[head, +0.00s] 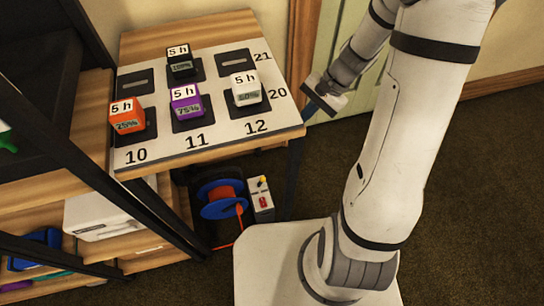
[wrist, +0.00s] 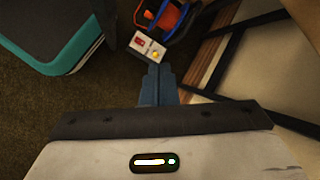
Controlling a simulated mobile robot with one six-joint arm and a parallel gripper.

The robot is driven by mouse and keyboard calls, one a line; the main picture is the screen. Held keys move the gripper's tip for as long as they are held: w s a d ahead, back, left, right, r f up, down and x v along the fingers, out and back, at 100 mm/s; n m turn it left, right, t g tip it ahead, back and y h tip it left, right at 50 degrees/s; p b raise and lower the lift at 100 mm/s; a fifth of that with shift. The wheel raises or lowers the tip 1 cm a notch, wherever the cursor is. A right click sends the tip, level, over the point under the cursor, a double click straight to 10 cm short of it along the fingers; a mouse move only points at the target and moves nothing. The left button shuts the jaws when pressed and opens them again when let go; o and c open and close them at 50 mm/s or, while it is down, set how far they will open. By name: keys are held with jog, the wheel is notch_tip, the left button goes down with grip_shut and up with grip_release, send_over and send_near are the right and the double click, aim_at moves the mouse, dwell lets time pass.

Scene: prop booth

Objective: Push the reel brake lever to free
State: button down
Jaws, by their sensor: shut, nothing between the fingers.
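The reel (head: 222,203) has blue flanges and orange line and stands on the floor under the table. Beside it on the right is a small pale brake box (head: 262,204) with a red marking and a yellow-tipped lever (head: 262,181). In the wrist view, the box (wrist: 143,45), the lever's yellow knob (wrist: 156,55) and part of the reel (wrist: 165,16) show beyond my fingertips. My gripper (wrist: 158,70) is shut and empty, its blue fingers pointing toward the box. In the head view my gripper (head: 316,103) is beside the table's right edge, above the box and apart from it.
A wooden table (head: 190,25) holds a numbered board (head: 223,128) with several battery-like blocks. The table's dark leg (head: 293,178) stands right of the box. A dark-framed shelf (head: 100,165) is at left. Dark carpet (head: 455,180) is clear at right.

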jog(key=w+d+f+m+t+y+b, duration=0.1)
jog(key=f+m+b, duration=0.5)
jog(key=f, duration=1.5)
jog(key=w+d+f+m+t+y+b, duration=0.1)
jog(key=f+m+b, duration=0.5)
jog(key=f, duration=1.5)
jog(key=shift+w+d+t+y, duration=0.45)
jog(key=shift+d+y, duration=0.4)
jog(key=shift+y, duration=0.35)
jog(key=b, duration=0.4)
send_near(261, 182)
jog(key=shift+w+a+f, duration=0.25)
jog(key=shift+a+f, duration=0.2)
jog(key=shift+f, duration=0.25)
jog(key=shift+w+a+f, duration=0.25)
jog(key=shift+a+f, duration=0.2)
jog(key=shift+f, duration=0.25)
jog(key=shift+w+a+f, duration=0.25)
jog(key=shift+a+f, duration=0.15)
jog(key=shift+f, duration=0.3)
